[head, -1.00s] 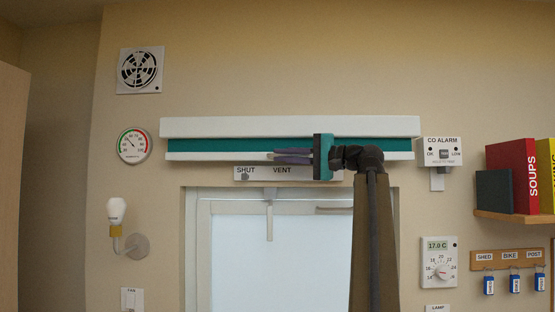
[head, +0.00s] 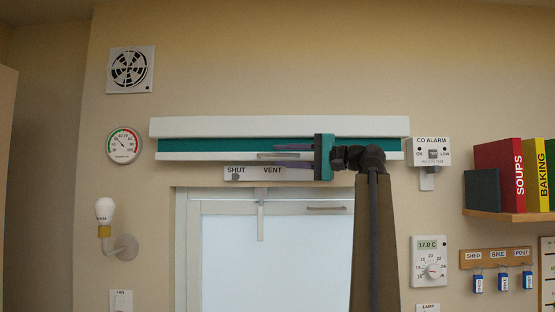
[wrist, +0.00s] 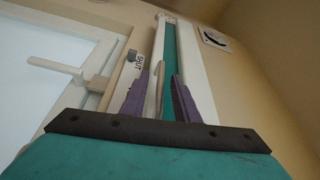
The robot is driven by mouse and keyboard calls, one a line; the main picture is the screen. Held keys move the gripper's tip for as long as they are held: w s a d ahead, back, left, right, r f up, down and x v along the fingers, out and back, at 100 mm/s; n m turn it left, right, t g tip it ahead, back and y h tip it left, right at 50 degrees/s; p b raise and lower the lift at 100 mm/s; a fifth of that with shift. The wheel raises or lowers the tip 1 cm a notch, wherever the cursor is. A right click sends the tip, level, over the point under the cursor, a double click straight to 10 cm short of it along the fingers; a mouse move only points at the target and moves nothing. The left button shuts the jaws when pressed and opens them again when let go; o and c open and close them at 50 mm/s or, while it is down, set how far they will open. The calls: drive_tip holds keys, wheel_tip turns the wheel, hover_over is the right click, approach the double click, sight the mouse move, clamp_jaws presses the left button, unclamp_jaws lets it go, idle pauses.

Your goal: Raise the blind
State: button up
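The blind is a narrow teal strip (head: 220,146) under a long white headbox (head: 280,127), with a white bottom bar (head: 200,156) just below it. A slim handle (head: 265,156) sits on the bar; it also shows in the wrist view (wrist: 159,92). My gripper (head: 277,156) reaches in from the right. Its purple fingers are spread, one above and one below the handle, with gaps on both sides in the wrist view (wrist: 160,72). Part of the bar is hidden behind my gripper.
A SHUT/VENT slider plate (head: 255,174) lies directly below the bar, above the window (head: 270,250) with its handle. A CO alarm (head: 431,151) is close right of the blind, and a humidity dial (head: 124,145) is left. A bookshelf (head: 520,216) juts out at right.

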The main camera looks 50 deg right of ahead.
drive_tip(key=b+v, duration=0.3)
drive_tip(key=v, duration=0.7)
drive_tip(key=shift+s, duration=0.4)
drive_tip(key=shift+d+f, duration=0.1)
drive_tip(key=shift+f, duration=0.05)
